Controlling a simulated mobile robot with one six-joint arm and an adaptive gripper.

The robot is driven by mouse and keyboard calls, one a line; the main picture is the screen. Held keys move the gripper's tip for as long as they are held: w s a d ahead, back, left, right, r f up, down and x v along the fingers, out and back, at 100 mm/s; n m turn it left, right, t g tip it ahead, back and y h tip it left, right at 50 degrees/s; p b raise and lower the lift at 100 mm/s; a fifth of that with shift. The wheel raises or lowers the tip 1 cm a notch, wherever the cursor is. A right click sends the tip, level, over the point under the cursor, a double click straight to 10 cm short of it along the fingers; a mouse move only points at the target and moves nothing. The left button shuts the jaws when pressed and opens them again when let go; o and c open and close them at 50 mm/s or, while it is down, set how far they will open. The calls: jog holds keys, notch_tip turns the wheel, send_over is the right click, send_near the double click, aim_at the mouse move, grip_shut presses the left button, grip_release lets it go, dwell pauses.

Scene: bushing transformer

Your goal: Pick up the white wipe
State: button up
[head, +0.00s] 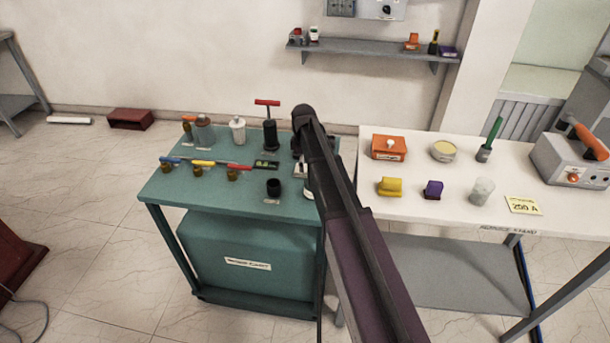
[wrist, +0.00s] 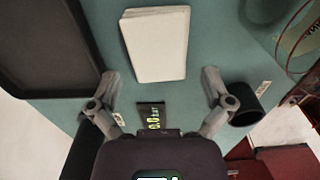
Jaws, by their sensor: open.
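A white rectangular pad, which looks like the white wipe (wrist: 155,40), lies flat on the teal table at the top middle of the wrist view. My gripper (wrist: 159,77) is open, with one finger on each side of the pad's near end. In the head view my dark arm reaches over the right part of the teal table (head: 165,205) and hides my gripper. A white patch beside the arm there may be the wipe, mostly hidden.
A small green-digit display (wrist: 152,116) lies just below the pad. A black cup (wrist: 247,103) stands near the right finger; a clear round vessel (wrist: 300,40) is farther right. A dark flat panel (wrist: 50,45) fills the upper left. The white bench (head: 410,208) holds several items.

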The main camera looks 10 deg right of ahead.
jog(key=shift+f+b, duration=1.05)
jog(key=shift+f, duration=0.35)
jog(key=c, duration=0.7)
